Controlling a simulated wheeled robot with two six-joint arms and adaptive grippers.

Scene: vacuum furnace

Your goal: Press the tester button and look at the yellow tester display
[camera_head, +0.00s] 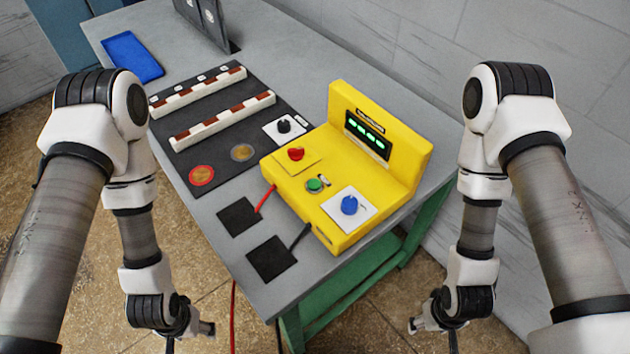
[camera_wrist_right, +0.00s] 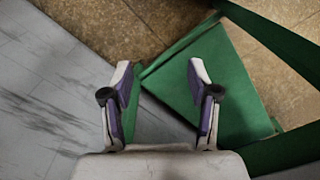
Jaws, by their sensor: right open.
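The yellow tester (camera_head: 345,232) stands at the right part of the grey table. Its upright back panel carries a dark display (camera_head: 367,136) with several lit green characters, too small to read. On its sloped top are a red button (camera_head: 296,154), a green button (camera_head: 314,186) and a blue knob or button (camera_head: 349,205). My left gripper (camera_head: 207,328) hangs low at the table's left front, partly hidden, its jaws unclear. My right gripper (camera_wrist_right: 161,76) is open and empty in the right wrist view, over green framework and floor. Neither gripper touches the tester.
The grey table (camera_head: 240,277) bears a dark mat with two brown-and-white bars (camera_head: 222,121), a red disc (camera_head: 202,176), and a black knob on a white plate (camera_head: 284,124). Two black pads (camera_head: 271,258) with leads lie before the tester. A blue tray (camera_head: 132,57) lies at the back left.

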